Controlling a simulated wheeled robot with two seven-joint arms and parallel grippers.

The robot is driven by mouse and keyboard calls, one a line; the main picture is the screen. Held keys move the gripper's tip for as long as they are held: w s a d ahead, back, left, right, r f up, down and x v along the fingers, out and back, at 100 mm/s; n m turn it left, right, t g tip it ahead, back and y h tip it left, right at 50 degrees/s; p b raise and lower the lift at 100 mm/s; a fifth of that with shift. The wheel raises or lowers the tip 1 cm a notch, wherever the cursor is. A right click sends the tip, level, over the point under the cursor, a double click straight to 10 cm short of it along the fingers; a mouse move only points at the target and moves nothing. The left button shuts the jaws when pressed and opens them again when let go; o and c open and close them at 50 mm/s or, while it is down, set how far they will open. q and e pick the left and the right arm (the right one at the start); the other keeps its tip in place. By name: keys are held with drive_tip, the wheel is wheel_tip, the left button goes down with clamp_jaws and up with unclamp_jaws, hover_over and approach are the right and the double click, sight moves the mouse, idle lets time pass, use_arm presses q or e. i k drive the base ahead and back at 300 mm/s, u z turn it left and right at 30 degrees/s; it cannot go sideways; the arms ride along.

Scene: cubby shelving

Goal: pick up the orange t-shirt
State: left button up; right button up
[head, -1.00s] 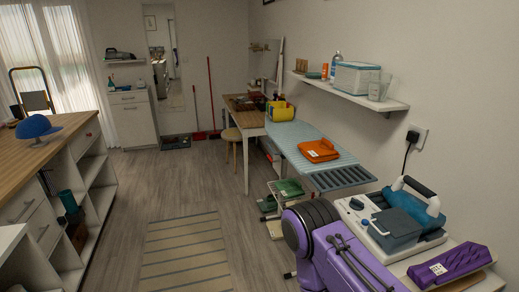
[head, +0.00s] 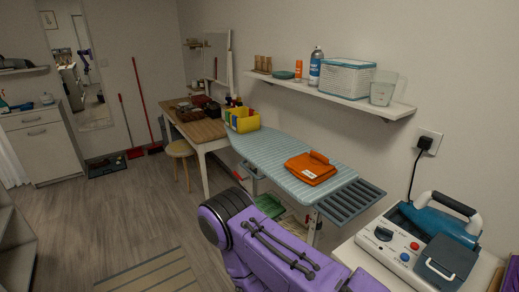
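The orange t-shirt (head: 311,168) lies folded on the ironing board (head: 270,152), near the board's right end beside its dark slatted rest. A pale label shows on its front face. My purple arm comes in at the bottom, in front of the board and apart from the shirt. Neither gripper shows in the head view.
A steam station with an iron (head: 425,245) stands at the lower right. A wall shelf (head: 340,92) with bottles and a basket hangs above the board. A wooden table (head: 205,128) and stool (head: 180,150) stand behind. The floor (head: 110,220) at left is mostly open.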

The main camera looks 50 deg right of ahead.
sight(314, 168)
drive_tip(key=i, duration=2.95)
drive_tip(key=z, duration=3.4)
